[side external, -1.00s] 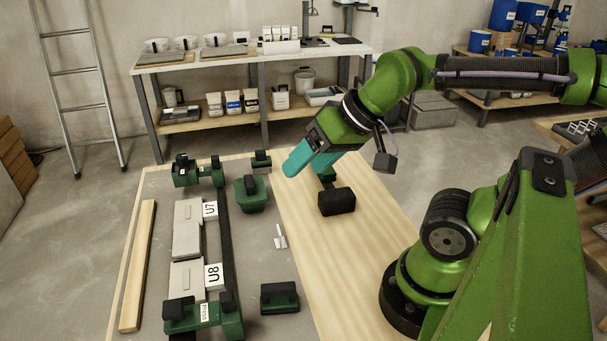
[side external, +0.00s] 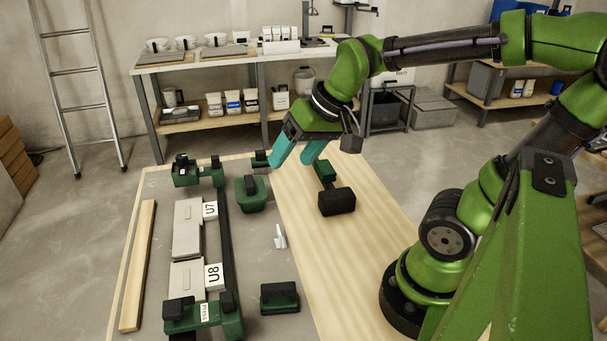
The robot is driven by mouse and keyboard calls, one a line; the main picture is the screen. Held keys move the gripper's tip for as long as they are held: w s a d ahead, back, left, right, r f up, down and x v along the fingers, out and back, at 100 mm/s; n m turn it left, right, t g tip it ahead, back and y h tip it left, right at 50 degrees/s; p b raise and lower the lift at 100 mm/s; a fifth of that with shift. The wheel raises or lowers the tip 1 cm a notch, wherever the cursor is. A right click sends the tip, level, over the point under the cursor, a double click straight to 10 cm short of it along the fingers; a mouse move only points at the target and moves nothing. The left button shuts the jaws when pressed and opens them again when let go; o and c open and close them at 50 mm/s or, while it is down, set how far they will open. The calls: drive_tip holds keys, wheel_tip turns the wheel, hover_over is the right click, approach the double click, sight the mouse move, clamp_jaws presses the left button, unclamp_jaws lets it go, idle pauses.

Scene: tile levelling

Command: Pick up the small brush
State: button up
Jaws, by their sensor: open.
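My gripper (side external: 290,162) has two teal fingers, apart and empty, pointing down and left above the back of the work table. No object is clearly recognisable as a small brush, and bristles cannot be made out. Below and right of the fingers lies a green piece (side external: 325,171) in line with a black block (side external: 337,201); the two look joined, like a mallet. Left of them stands a green block with a black top (side external: 250,194). A smaller green and black piece (side external: 260,160) is behind the left finger, partly hidden. Another green and black block (side external: 280,298) lies at the front.
Grey tiles (side external: 187,228) labelled U7 and U8 lie between green and black end pieces beside a dark rail (side external: 226,240). A small white object (side external: 280,237) is on the grey surface. A wooden strip (side external: 138,265) lies left. The right wooden board (side external: 355,260) is mostly clear.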

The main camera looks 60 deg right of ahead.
drive_tip(key=w+d+n+g, duration=0.1)
drive_tip(key=w+d+g, duration=0.1)
drive_tip(key=w+d, duration=0.6)
drive_tip(key=n+g+h, duration=0.1)
drive_tip(key=n+g, duration=0.3)
drive_tip(key=n, duration=0.8)
hover_over(260, 151)
wheel_tip(260, 151, down, 6)
drive_tip(key=r, duration=0.1)
wheel_tip(260, 151, down, 17)
drive_tip(key=shift+s+a+r, duration=0.1)
drive_tip(key=shift+s, duration=0.05)
drive_tip(key=shift+c, duration=0.5)
drive_tip(key=shift+n, duration=0.3)
clamp_jaws()
